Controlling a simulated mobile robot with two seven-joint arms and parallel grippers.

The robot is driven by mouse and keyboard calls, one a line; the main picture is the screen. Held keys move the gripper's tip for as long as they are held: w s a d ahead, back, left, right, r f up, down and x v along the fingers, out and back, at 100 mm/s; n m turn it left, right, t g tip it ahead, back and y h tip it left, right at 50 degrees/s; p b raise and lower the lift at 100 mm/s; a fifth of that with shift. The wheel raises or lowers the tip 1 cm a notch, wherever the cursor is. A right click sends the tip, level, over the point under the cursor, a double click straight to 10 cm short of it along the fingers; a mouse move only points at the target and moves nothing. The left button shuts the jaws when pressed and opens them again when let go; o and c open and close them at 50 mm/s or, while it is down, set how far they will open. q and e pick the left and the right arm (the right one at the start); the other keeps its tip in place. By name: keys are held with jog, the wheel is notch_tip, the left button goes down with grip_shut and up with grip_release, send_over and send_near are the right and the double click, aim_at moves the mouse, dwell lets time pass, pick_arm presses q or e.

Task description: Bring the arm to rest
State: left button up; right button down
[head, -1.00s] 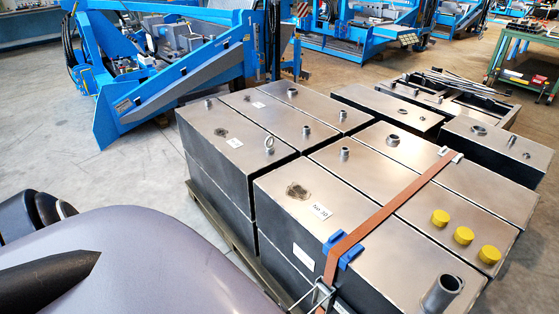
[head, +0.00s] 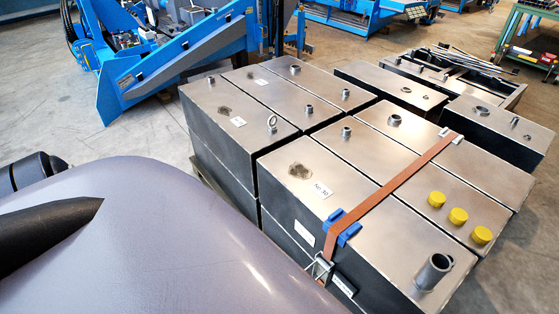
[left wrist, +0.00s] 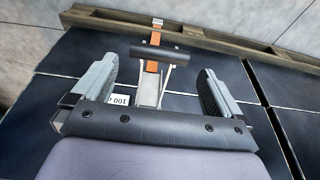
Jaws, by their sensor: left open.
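My left gripper (left wrist: 157,72) shows in the left wrist view with its two grey fingers wide apart. Between and beyond the fingers is the ratchet buckle (left wrist: 149,90) with its dark handle bar (left wrist: 162,54) and the orange strap (left wrist: 153,64); the fingers do not close on it. In the head view the buckle (head: 320,270) hangs at the near side of the tank stack, below the strap (head: 395,195). My smooth purple-grey arm fills the lower left there and the left gripper itself is not seen. My right gripper is in neither current view.
Metal tanks (head: 385,245) stand stacked close by, with yellow caps (head: 458,216) and an upright pipe (head: 433,271) on top. A wooden pallet (left wrist: 200,38) lies under them. A blue machine (head: 165,75) stands behind. Grey floor (head: 130,145) is clear at the left.

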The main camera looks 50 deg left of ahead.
pick_arm(q)
jog(key=shift+s+r, duration=0.1)
jog(key=shift+r, duration=0.35)
pick_arm(e)
jog(key=shift+r, duration=0.25)
